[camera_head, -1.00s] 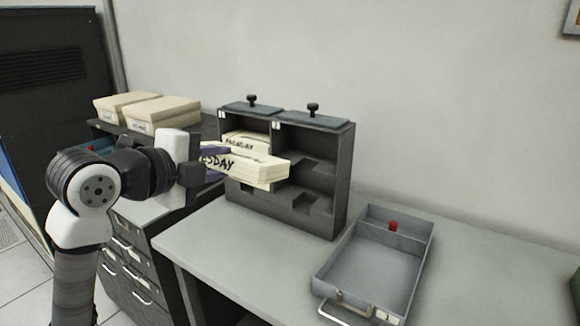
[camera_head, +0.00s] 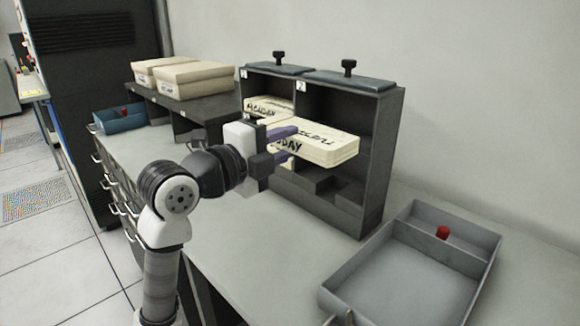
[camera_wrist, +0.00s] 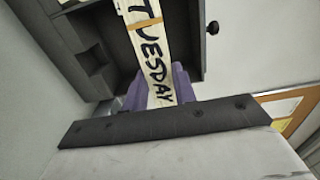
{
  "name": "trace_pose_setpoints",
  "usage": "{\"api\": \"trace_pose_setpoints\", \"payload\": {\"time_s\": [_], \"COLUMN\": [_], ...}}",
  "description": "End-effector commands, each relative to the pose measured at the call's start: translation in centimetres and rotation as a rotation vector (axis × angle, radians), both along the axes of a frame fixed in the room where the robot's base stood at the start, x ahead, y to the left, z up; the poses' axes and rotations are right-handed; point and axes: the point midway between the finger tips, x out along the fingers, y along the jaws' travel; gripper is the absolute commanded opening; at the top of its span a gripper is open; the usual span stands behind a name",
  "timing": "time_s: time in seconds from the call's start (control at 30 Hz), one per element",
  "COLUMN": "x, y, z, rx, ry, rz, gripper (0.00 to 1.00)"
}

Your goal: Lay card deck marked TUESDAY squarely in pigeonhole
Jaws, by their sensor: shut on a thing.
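The cream card deck marked TUESDAY (camera_head: 322,144) is held level at the front of the dark grey pigeonhole rack (camera_head: 372,150). My gripper (camera_head: 283,142) is shut on its near end with purple fingers. In the wrist view the deck (camera_wrist: 150,50) shows its lettered side between the purple fingers (camera_wrist: 160,90). In the head view the deck overlaps the right-hand column, marked 2; I cannot tell how far inside it reaches. Another deck, marked MONDAY (camera_head: 268,106), lies in the upper left pigeonhole, partly hidden by my gripper and the held deck.
A grey tray (camera_head: 405,285) with a red object (camera_head: 442,232) stands on the bench right of the rack. Cream boxes (camera_head: 190,76) sit on a dark shelf at left, near a blue tray (camera_head: 122,120). Bench in front of the rack is clear.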

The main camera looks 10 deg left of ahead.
Motion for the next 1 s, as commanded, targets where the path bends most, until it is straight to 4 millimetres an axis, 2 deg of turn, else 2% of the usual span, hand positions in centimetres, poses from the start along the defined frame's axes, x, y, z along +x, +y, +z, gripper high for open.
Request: {"api": "trace_pose_setpoints", "payload": {"time_s": [0.1,0.67,1.0], "x": [0.0,0.2,1.9], "y": [0.0,-0.1,-1.4], "z": [-0.6,-0.5,-0.4], "rx": [-0.004,-0.004,-0.005], "ry": [-0.005,-0.004,-0.004], "rz": [-0.001,-0.001,-0.002], "gripper": [0.0,0.0,0.0]}}
